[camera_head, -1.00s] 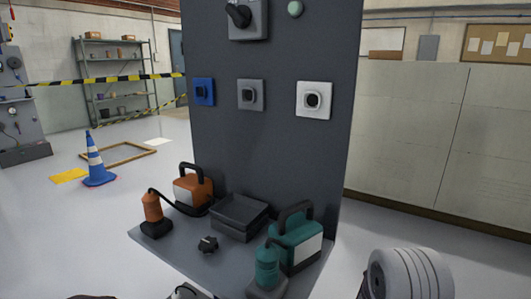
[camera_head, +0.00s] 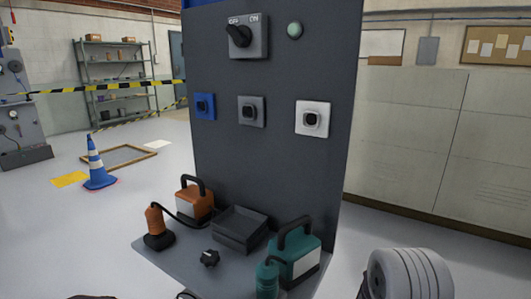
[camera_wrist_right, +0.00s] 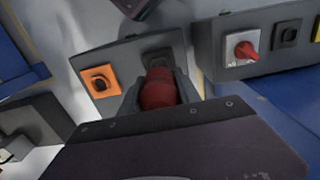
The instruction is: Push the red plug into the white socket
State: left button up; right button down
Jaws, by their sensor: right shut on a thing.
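The white socket (camera_head: 312,118) is on the right of the dark upright panel in the head view, with a dark round opening. My right gripper (camera_wrist_right: 158,88) is shut on the red plug (camera_wrist_right: 158,90) in the right wrist view. The plug points away from the wrist, toward a dark box with an orange-plated socket (camera_wrist_right: 100,80) and a dark socket (camera_wrist_right: 157,57). The plug's far end overlaps the dark socket's lower edge; I cannot tell whether they touch. The right gripper and plug are outside the head view. My left gripper is not in view.
A blue socket (camera_head: 204,106) and grey socket (camera_head: 251,111) sit left of the white one, below a switch (camera_head: 247,36). Orange (camera_head: 195,197) and teal (camera_head: 295,252) devices flank a dark tray (camera_head: 240,229) on the ledge. The wrist view has a red knob (camera_wrist_right: 245,50).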

jog(key=shift+r, duration=0.3)
dwell(0.4)
jog(key=s+d+r+n+t, duration=0.1)
jog(key=s+d+r, duration=0.15)
jog(key=r, duration=0.45)
jog(key=s+d+r+n+t, duration=0.1)
jog(key=d+r+n, duration=0.1)
jog(key=d+r, duration=0.3)
jog(key=s+d+r+n+t, duration=0.1)
jog(key=s+d+r, duration=0.15)
jog(key=r, duration=0.55)
jog(key=w+d+r+m+t+h, duration=0.1)
jog(key=w+d+r+m+h, duration=0.2)
jog(key=r, duration=0.6)
jog(key=w+a+r+m+t+h, duration=0.2)
jog(key=w+a+r+h, duration=0.1)
jog(key=w+a+r, duration=0.55)
jog(key=w+a+r+m+t+h, duration=0.15)
jog(key=w+a+r, duration=0.35)
jog(key=r, duration=0.6)
jog(key=s+a+r+n+t+h, duration=0.25)
jog(key=a+r+t, duration=0.55)
jog(key=a+r, duration=0.85)
jog(key=shift+a+x, duration=0.2)
jog(key=shift+x, duration=4.1)
